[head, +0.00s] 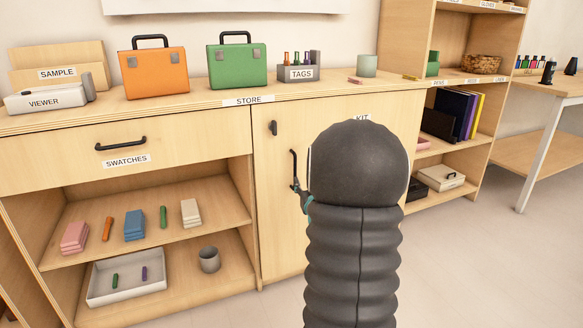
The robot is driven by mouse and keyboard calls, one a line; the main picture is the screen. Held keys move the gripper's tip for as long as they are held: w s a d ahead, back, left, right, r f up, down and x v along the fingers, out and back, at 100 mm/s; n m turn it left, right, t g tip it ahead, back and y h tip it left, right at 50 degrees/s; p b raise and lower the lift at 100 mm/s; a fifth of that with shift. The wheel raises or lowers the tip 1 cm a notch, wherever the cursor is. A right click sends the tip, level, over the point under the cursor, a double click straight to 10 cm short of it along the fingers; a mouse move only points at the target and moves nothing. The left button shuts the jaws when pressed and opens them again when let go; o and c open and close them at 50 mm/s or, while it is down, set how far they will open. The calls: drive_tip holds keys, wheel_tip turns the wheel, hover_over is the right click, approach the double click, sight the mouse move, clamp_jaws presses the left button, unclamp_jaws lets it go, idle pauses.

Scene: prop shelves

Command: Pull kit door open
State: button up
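The kit door (280,225) is the light wood cabinet front right of the open shelves, below the STORE label. It looks shut, flush with the cabinet. Its KIT label (362,118) shows partly above my arm. A black vertical handle (293,165) is on the door, and a small dark knob or catch (273,128) sits higher at its upper left. My gripper (297,189) is mostly hidden behind my dark arm; a small part shows at the handle's lower end. I cannot tell whether its fingers touch or close around the handle. My arm covers the door's right part.
A drawer (125,149) labelled SWATCHES is at left, above shelves with blocks, a white tray (128,280) and a grey cup (209,260). Orange (154,73) and green (237,63) cases stand on the counter. Open floor (480,265) lies at right.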

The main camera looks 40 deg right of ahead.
sight(295, 164)
drive_tip(key=p+x, duration=0.1)
drive_tip(key=x, duration=1.2)
drive_tip(key=shift+w, duration=0.3)
clamp_jaws()
